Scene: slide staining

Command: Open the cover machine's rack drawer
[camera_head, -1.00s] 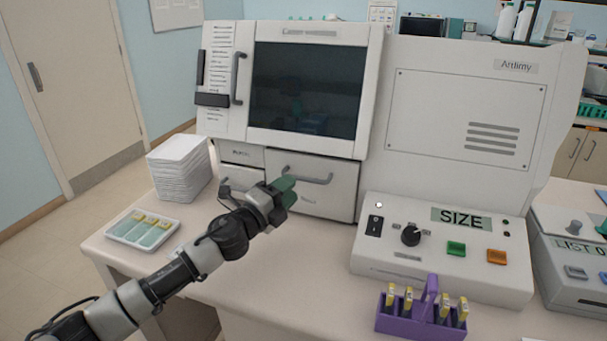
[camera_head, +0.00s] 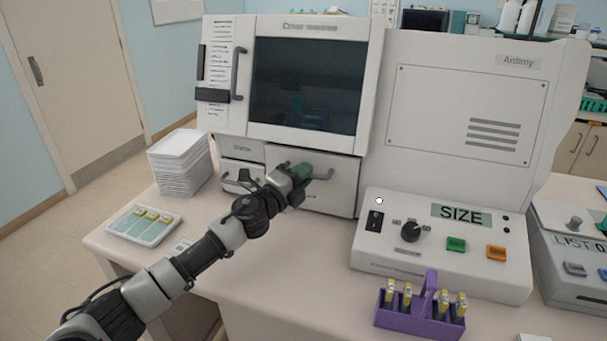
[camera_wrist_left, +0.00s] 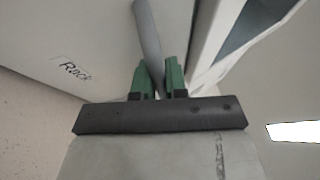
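The cover machine (camera_head: 225,135) is a large white cabinet with a dark window. Its rack drawer (camera_head: 338,190) is the wide white front under the window, and it looks closed. The drawer has a grey bar handle (camera_head: 324,176), which also shows in the left wrist view (camera_wrist_left: 147,32). The word "Rack" is on the drawer front there. My left gripper (camera_wrist_left: 159,72) has green fingers on both sides of the bar. The bar fills the narrow gap, so it looks shut on the handle. In the head view my gripper (camera_head: 301,173) hides part of the handle. My right gripper is out of view.
A white tray stack (camera_head: 180,165) stands left of the machine, with a slide tray (camera_head: 150,238) in front. A control panel (camera_head: 440,270) marked SIZE and a purple rack (camera_head: 405,320) of yellow-topped items are to the right. Bare table lies before the drawer.

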